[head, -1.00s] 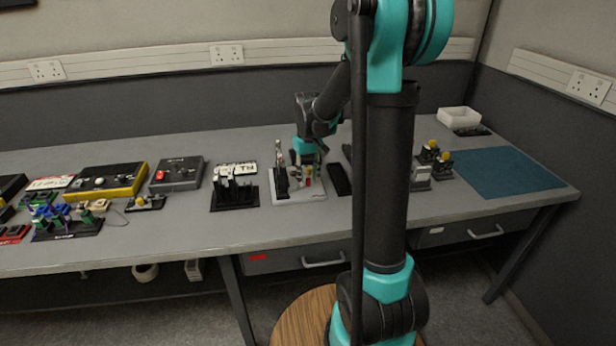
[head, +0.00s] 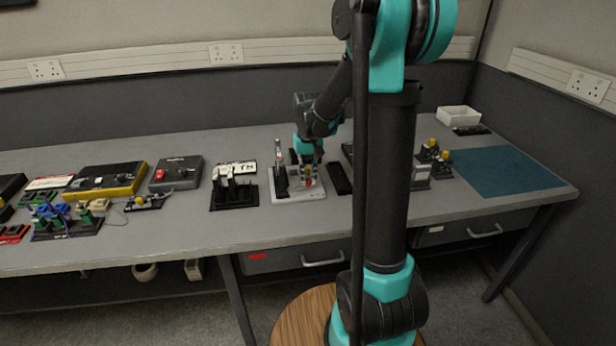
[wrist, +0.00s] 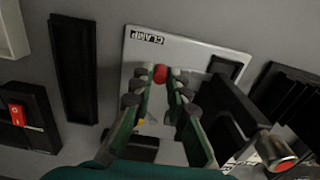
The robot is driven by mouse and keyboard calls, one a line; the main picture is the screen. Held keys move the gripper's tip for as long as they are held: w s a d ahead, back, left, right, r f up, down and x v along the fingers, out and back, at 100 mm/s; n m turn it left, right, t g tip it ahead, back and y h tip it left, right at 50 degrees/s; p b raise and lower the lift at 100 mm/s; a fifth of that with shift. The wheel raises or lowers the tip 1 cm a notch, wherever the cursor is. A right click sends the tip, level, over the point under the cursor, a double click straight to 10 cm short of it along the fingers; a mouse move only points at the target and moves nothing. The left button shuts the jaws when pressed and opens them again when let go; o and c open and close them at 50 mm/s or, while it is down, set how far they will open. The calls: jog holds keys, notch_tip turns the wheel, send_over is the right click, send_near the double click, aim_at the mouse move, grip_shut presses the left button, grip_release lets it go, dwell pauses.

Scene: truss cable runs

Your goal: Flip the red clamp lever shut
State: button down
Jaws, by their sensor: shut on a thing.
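The clamp station is a light grey plate (head: 284,199) on the bench, with a CLAMP label in the wrist view (wrist: 136,45). The red lever tip (wrist: 160,73) shows between my fingertips in the wrist view, and as a small red spot in the head view (head: 308,182). My gripper (wrist: 163,76) points down over the plate, its two fingers shut on the red tip. It also shows in the head view (head: 308,168). The lever's lower part is largely hidden between the fingers, so its angle cannot be told.
A black block (wrist: 228,112) and a grey cylinder with a red end (wrist: 279,152) stand beside my fingers. A black strip (wrist: 74,70) and a red rocker switch (wrist: 17,114) lie to the left in the wrist view. A black slotted holder (head: 234,195) stands left of the plate.

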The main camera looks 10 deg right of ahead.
jog(key=c, duration=1.5)
grip_release()
notch_tip(320, 180, up, 12)
